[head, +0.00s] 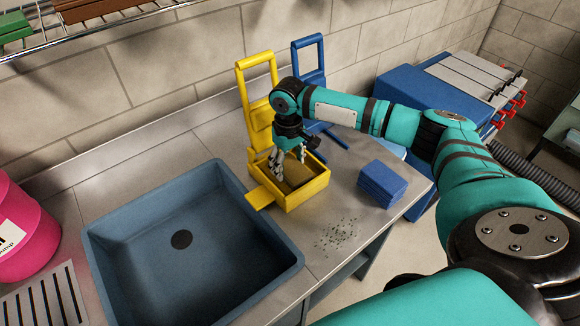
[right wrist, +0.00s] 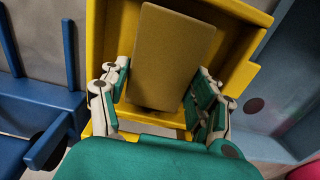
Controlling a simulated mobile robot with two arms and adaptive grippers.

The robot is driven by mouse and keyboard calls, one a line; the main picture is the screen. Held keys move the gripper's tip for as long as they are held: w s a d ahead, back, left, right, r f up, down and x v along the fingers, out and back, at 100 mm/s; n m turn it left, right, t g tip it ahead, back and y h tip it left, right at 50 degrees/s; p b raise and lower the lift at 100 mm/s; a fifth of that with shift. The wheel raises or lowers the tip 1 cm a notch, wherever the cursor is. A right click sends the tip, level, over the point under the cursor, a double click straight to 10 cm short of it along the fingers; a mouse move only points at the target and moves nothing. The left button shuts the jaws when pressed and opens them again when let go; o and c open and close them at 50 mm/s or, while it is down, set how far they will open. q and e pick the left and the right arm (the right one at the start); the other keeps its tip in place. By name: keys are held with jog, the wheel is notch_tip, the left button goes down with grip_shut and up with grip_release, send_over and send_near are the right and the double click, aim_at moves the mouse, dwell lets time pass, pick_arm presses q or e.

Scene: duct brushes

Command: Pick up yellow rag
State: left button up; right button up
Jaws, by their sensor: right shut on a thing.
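The yellow rag (head: 298,175) is a dull yellow block inside the yellow bin (head: 308,195) on the counter. In the right wrist view the rag (right wrist: 172,50) stands between the fingers, framed by the bin's yellow walls (right wrist: 237,62). My right gripper (head: 287,163) reaches down into the bin from above and is shut on the rag. In the right wrist view, the gripper's fingers (right wrist: 158,88) lie along both sides of the rag. The rag's lower part is partly hidden by the gripper. My left gripper is not in view.
A blue-grey sink (head: 235,285) lies left of the bin. A folded blue stack (head: 382,184) and scattered dark specks (head: 340,233) are to its right. A tall yellow upright (head: 258,100) and a blue one (head: 308,58) stand behind. A pink drum (head: 25,240) is far left.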

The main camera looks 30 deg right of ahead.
aim_at(289, 166)
jog(key=shift+r, duration=0.1)
notch_tip(289, 166, up, 3)
jog(key=shift+s+a+r+b, duration=0.1)
jog(key=shift+s+r+b, duration=0.05)
jog(key=shift+b, duration=0.5)
jog(key=s+a+r+b, duration=0.1)
jog(key=s+a+b, duration=0.1)
jog(key=s+a, duration=0.7)
jog(key=s, duration=0.3)
jog(key=shift+s+a+r, duration=0.15)
jog(key=shift+a+r, duration=0.1)
jog(key=shift+a, duration=0.1)
